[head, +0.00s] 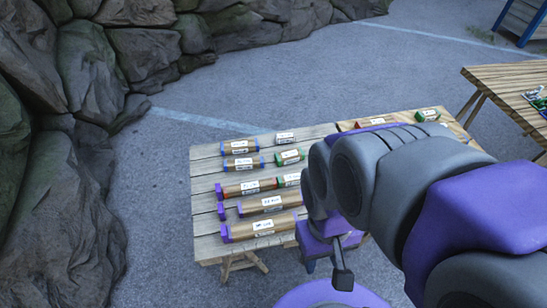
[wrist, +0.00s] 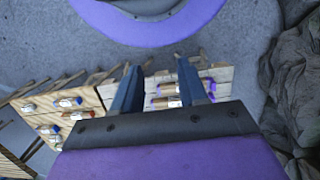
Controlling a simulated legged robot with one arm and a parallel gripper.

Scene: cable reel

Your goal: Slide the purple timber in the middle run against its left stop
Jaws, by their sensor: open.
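The purple-ended timber (head: 268,204) in the middle run is a brown, white-labelled block lying on the wooden table. A small gap separates its left end from the purple left stop (head: 221,211). My gripper (head: 328,276) is open and empty, in front of and to the right of the timber in the head view, apart from it. In the wrist view my gripper (wrist: 158,72) has its two dark fingers spread, with part of the table and some labelled timbers beyond them. I cannot tell which of those is the middle one. My arm hides the right part of the runs.
A front timber (head: 263,226) and a red-ended timber (head: 249,187) lie in the neighbouring runs. Blue-ended timbers (head: 240,147) and a green-ended one (head: 290,157) lie farther back. Rocks (head: 95,75) stand at the left. Another table (head: 510,85) is at the right.

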